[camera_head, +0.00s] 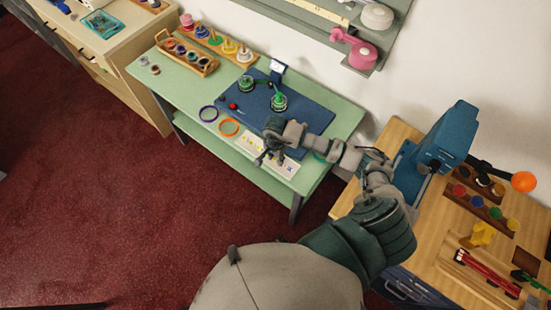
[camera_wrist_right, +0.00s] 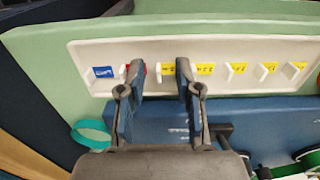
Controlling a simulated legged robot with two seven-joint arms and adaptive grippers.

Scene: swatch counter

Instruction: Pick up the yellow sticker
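A long white strip (camera_head: 291,167) lies on the front of the green counter, left partly hidden by my right arm. In the right wrist view the strip (camera_wrist_right: 85,51) bears a blue sticker (camera_wrist_right: 103,72), a red one (camera_wrist_right: 130,70) and several yellow ones with white tabs. One yellow sticker (camera_wrist_right: 168,69) shows between the fingers of my right gripper (camera_wrist_right: 160,66); other yellow stickers (camera_wrist_right: 205,69) lie to its right. The right gripper is open, with nothing held; it also shows over the strip in the head view (camera_head: 268,158). Contact with the strip cannot be told. My left gripper is not in view.
A blue mat (camera_head: 312,117) with green-topped items lies behind the strip. A purple ring (camera_head: 208,114) and an orange ring (camera_head: 229,127) lie to the left. A teal ring (camera_wrist_right: 91,133) is near the gripper. A wooden bench (camera_head: 440,215) with a blue machine stands right.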

